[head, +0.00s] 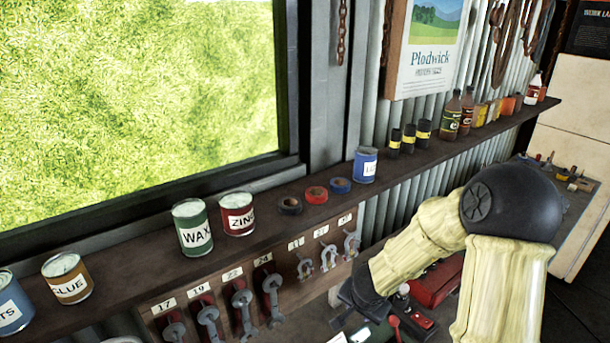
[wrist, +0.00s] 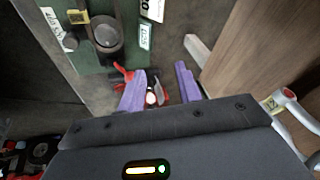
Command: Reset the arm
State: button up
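My arm (head: 420,245) bends over the right part of the bench in the head view, with its dark elbow at the upper right. The far end of the arm points down towards the bench at the lower middle, and the fingers are not clear there. In the wrist view my gripper (wrist: 160,76) has two purple fingers standing apart.
A shelf (head: 330,205) carries a wax can (head: 193,228), a zinc can (head: 237,214), tape rolls (head: 316,194) and bottles (head: 467,110). Wrenches (head: 242,305) hang below it. A red box (head: 437,282) sits behind the arm. The wrist view shows a green board (wrist: 100,50) and a wooden panel (wrist: 260,50).

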jog(key=s+d+r+n+g+b, duration=0.2)
jog(key=s+n+b, duration=0.3)
jog(key=s, duration=0.9)
jog(key=shift+s+r+n, duration=0.35)
jog(key=shift+r+n, duration=0.05)
jog(key=shift+n, duration=0.8)
jog(key=shift+w, duration=0.1)
